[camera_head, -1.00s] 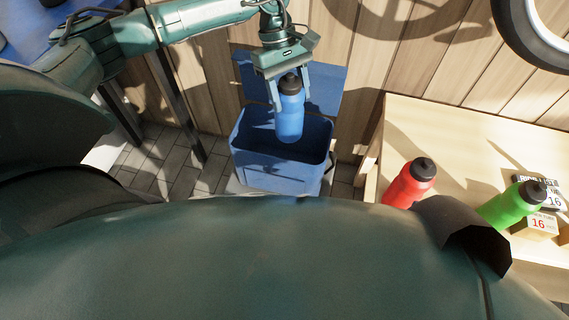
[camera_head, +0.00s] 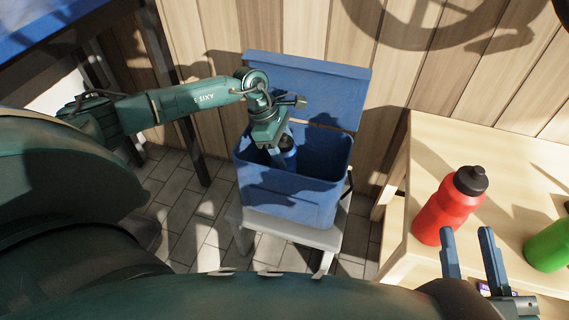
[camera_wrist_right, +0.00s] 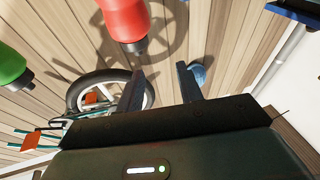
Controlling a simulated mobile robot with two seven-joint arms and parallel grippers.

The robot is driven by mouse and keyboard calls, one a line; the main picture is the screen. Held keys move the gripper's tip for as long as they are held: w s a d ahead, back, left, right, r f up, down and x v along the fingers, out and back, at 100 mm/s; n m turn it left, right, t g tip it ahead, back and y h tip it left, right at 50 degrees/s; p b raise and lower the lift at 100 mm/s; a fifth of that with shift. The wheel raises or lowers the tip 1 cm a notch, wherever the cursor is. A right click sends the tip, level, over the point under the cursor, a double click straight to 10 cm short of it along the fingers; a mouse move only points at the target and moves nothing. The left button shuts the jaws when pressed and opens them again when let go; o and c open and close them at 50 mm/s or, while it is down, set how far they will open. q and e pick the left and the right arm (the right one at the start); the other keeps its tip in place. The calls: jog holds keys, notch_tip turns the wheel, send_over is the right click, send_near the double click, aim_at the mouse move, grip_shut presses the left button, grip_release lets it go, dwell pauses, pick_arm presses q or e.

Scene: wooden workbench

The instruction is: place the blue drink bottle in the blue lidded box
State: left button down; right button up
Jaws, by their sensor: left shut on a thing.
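The blue drink bottle (camera_head: 290,157) with a dark cap is inside the mouth of the blue lidded box (camera_head: 290,205). The box's lid (camera_head: 312,92) stands open behind it, against the wall. My left gripper (camera_head: 278,156) reaches down into the box opening and is shut on the bottle; it hides part of it. Whether the bottle touches the box floor cannot be seen. My right gripper (camera_head: 467,232) is open and empty in front of the red bottle. Its two spread fingers also show in the right wrist view (camera_wrist_right: 160,72).
The red bottle (camera_head: 447,208) and the green bottle (camera_head: 548,245) stand on the wooden workbench (camera_head: 425,160) at the right. The red bottle is close to my right fingers. The box sits on a pale stool (camera_head: 333,238). A blue-topped table (camera_head: 45,40) is at the upper left.

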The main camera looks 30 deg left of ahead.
pick_arm(q)
notch_tip(320, 180, down, 3)
jog(key=shift+f+b, duration=0.2)
jog(key=shift+b, duration=0.4)
jog(key=shift+f, duration=0.35)
jog(key=shift+r, duration=0.1)
pick_arm(e)
jog(key=shift+w+r+n+t+y, duration=0.3)
jog(key=shift+r+y, duration=0.1)
jog(key=shift+r, duration=0.15)
pick_arm(q)
jog(key=shift+f, duration=0.2)
jog(key=c, duration=0.5)
grip_release()
pick_arm(e)
jog(key=shift+r, duration=0.2)
